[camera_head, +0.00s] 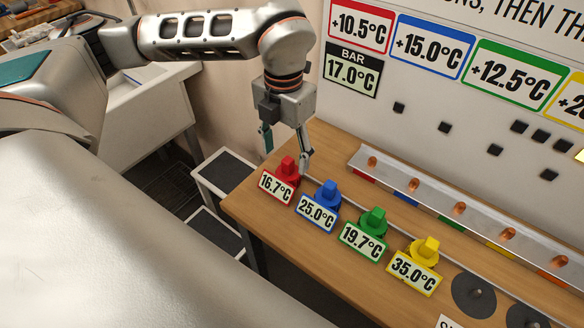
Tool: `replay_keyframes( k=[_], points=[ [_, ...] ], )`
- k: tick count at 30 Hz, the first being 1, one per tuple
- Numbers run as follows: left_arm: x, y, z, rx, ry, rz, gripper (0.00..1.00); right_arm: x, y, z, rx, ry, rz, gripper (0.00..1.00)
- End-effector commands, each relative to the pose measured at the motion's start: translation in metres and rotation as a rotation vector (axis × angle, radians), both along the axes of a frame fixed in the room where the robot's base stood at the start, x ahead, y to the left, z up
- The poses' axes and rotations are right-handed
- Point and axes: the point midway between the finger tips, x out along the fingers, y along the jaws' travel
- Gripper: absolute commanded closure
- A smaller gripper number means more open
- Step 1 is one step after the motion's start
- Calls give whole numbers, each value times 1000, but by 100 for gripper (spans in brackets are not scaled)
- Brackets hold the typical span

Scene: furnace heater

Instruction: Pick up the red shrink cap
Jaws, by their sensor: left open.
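The red shrink cap (287,168) stands on the wooden table near its left end, behind a red-framed label reading 16.7°C. My left gripper (286,157) points down over it with its fingers apart. One finger is to the left of the cap and the other is just right of it, close to its side. I cannot tell whether either finger touches the cap. My right gripper is out of view.
Blue (327,194), green (373,221) and yellow (426,250) caps stand in a row to the right, each with a label. A metal rail (480,213) with copper pieces lies behind them. A white panel with temperature signs rises at the back.

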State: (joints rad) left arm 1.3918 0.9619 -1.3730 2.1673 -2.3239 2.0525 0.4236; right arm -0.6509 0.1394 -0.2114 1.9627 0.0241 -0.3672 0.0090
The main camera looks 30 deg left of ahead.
Motion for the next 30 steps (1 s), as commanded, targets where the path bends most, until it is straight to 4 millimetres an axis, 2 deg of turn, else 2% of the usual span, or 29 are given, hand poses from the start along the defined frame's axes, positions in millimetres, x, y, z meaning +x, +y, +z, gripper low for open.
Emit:
replay_keyframes(
  k=[5,13,17,23,25,28,30],
  points=[
    [0,0,-18,-1,2,0,42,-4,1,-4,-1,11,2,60],
    [2,0,-55,-1,3,0,42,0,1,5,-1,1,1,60],
    [2,0,-63,-1,1,-1,42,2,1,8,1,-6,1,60],
    [2,0,-64,-1,0,-1,42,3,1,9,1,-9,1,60],
    [2,0,-64,-1,0,-1,55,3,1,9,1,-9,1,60],
    [2,0,-64,-1,0,-1,81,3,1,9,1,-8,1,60],
    [2,0,-64,-1,0,-1,84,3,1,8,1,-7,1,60]
  ],
)
